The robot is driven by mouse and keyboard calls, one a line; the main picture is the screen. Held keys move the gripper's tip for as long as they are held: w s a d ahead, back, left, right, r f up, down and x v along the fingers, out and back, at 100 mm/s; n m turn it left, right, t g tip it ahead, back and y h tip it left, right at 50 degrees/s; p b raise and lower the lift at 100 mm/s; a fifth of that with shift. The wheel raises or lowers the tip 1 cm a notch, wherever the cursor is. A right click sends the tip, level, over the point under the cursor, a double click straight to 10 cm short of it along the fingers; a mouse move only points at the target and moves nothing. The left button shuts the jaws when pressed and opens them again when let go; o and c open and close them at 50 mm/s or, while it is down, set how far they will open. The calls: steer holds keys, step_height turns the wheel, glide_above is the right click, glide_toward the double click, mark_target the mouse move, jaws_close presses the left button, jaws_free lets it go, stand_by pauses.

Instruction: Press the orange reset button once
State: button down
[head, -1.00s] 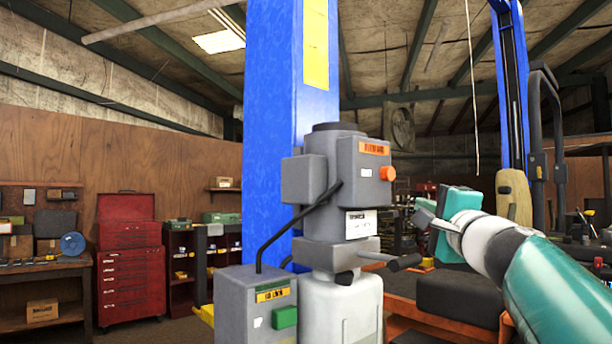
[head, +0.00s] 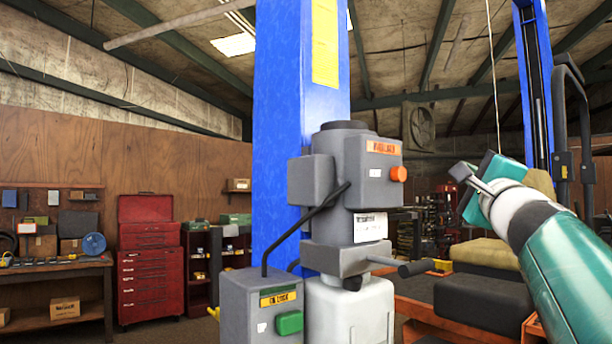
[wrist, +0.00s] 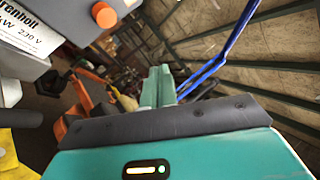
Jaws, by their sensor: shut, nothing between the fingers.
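In the wrist view the button (wrist: 104,14) shows at the upper left, beside the motor's white label. My gripper (head: 462,172) is to the right of the button in the head view, apart from it. Nothing hides the button in either view.
A grey control box (head: 264,306) with a green button (head: 289,322) stands below the motor. A dark lever (head: 410,268) juts out to the right beneath the motor. A red tool chest (head: 149,258) and a workbench (head: 60,268) stand at the left. An orange-framed mower (head: 470,325) is behind my arm.

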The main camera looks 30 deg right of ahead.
steer(key=w, duration=0.9)
steer(key=shift+a, duration=0.35)
stand_by(1.7)
steer(key=shift+w, duration=0.45)
steer(key=shift+w+a, duration=0.1)
steer(key=shift+w, duration=0.5)
stand_by(0.9)
steer(key=shift+s, duration=0.15)
steer(key=shift+s+f, duration=0.1)
steer(key=shift+s, duration=0.75)
steer(key=shift+s, duration=0.1)
steer(key=shift+s+d, duration=0.15)
steer(key=shift+s, duration=1.05)
steer(key=shift+s+d, duration=0.15)
steer(key=shift+s, duration=1.05)
